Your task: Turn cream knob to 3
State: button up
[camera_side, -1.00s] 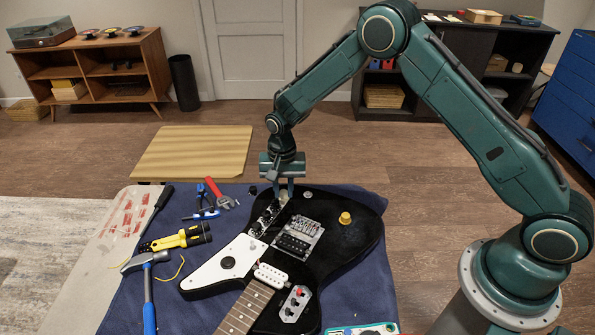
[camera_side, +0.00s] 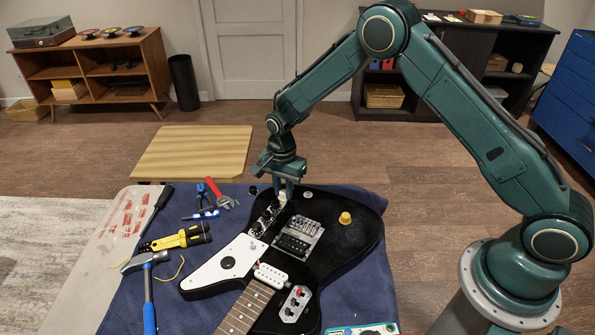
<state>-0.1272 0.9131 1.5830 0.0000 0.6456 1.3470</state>
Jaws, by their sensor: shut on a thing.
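The cream knob (camera_side: 283,196) sits at the upper end of the dark control plate on the black guitar (camera_side: 345,252). My gripper (camera_side: 284,192) points straight down over it, with its fingers shut on the knob, one on each side. The fingers hide much of the knob, and its number marks are too small to read. The guitar lies flat on a blue cloth (camera_side: 358,296), neck toward the front.
A yellow knob (camera_side: 345,218) stands on the guitar's right side. The metal bridge (camera_side: 298,236) and a white pickup (camera_side: 270,276) are close by.

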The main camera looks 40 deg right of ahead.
jog(key=m, duration=0.6)
jog(key=shift+m, duration=0.3)
jog(key=o, duration=0.5)
jog(key=shift+o, duration=0.2)
jog(key=n, duration=0.4)
jog(key=shift+n, duration=2.5)
jog(key=c, duration=0.5)
